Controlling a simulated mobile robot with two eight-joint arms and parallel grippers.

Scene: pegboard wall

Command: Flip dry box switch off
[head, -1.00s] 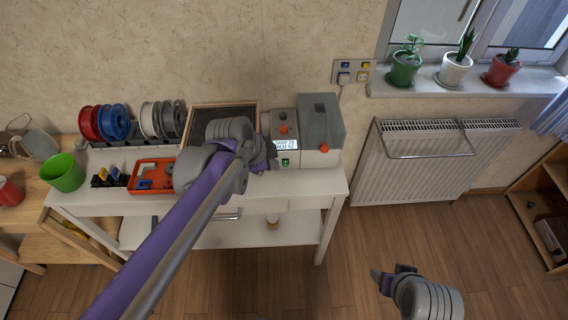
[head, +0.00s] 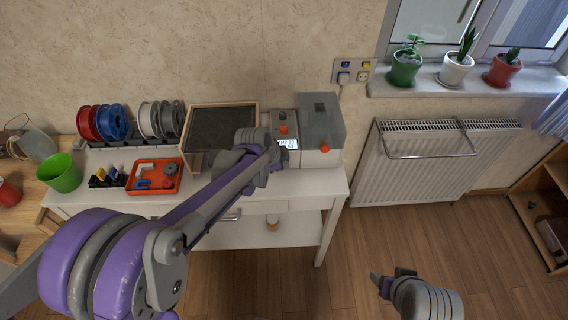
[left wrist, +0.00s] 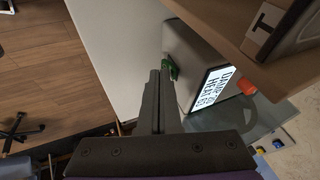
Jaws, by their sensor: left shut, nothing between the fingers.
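The dry box (head: 320,125) is a grey box with orange knobs and a lit display (head: 289,144), at the right end of the white table. In the left wrist view, the display (left wrist: 214,88) is lit with dark lettering. A small green switch (left wrist: 171,66) sits on the box's front, just beyond my left fingertips. I cannot tell whether they touch it. My left gripper (left wrist: 160,78) is shut and empty. In the head view, my left gripper (head: 274,160) is in front of the box and hides the switch. My right gripper (head: 390,280) hangs over the floor, away from the table.
An orange tray (head: 178,184), a green cup (head: 60,173) and several filament spools (head: 113,122) are on the left. A dark framed panel (head: 222,128) stands beside the box. A wall socket (head: 350,72) is above right. A radiator (head: 440,160) is on the right wall.

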